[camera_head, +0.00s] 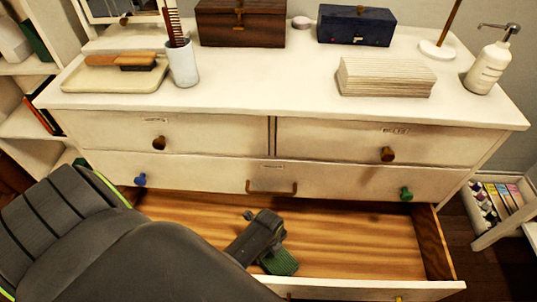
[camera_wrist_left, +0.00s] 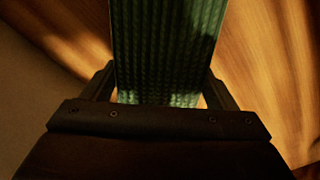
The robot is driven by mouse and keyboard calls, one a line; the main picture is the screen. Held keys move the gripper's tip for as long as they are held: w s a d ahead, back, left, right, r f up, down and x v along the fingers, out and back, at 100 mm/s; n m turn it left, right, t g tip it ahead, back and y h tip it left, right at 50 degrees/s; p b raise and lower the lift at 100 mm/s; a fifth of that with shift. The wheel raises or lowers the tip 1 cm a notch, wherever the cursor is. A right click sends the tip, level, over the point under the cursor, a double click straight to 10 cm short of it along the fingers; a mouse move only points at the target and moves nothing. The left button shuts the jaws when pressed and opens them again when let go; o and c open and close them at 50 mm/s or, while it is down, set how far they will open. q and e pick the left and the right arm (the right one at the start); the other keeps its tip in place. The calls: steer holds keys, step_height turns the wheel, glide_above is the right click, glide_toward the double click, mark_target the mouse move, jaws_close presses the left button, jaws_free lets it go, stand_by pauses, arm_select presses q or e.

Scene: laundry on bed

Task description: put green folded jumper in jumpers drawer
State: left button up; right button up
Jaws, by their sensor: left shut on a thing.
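The green folded jumper (camera_head: 281,263) is a knitted bundle, mostly hidden behind my arm in the head view. My left gripper (camera_head: 265,245) is shut on it, inside the outline of the open bottom drawer (camera_head: 350,235). In the left wrist view the green knit (camera_wrist_left: 165,50) runs between the two fingers of my left gripper (camera_wrist_left: 160,95), with wood grain behind it. I cannot tell whether the jumper touches the drawer floor. The drawer's visible wooden floor is bare. My right gripper is not in view.
The white dresser (camera_head: 250,90) has closed drawers above the open one. Its top carries a tray (camera_head: 110,80), a cup with a comb (camera_head: 182,62), two boxes, a paper stack (camera_head: 385,77) and a pump bottle (camera_head: 490,65). The drawer's right side is free.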

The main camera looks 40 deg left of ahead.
arm_select(q)
steer(key=shift+f, duration=0.1)
steer(key=o, duration=1.3)
steer(key=shift+c, duration=0.2)
